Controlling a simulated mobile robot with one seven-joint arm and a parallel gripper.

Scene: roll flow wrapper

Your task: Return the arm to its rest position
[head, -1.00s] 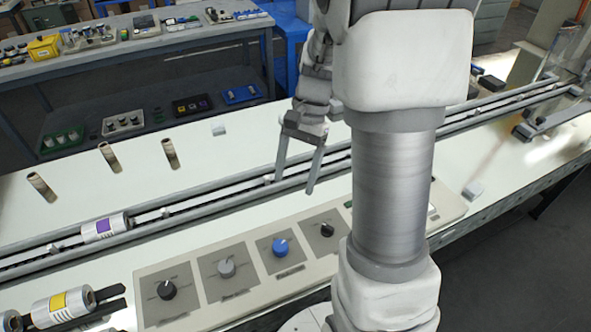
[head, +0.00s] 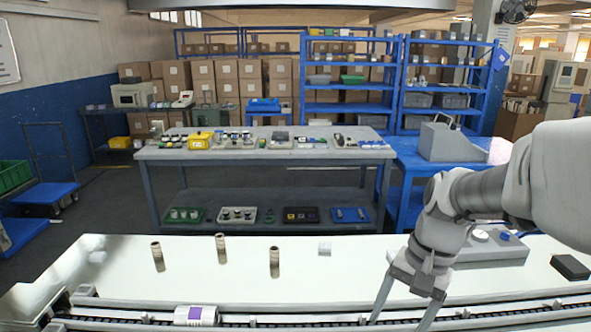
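My arm comes in from the right edge of the head view. My gripper (head: 402,312) points down at the lower right, above the conveyor track of the wrapper (head: 290,318). Its two fingers are spread apart with nothing between them. The fingertips reach close to the bottom edge of the picture. A roll with a purple label (head: 196,316) lies on the track to the left of my gripper, well apart from it.
Three upright brown tubes, one the middle tube (head: 221,248), stand on the white table (head: 330,280) behind the track. A grey workbench (head: 170,154) stands beyond.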

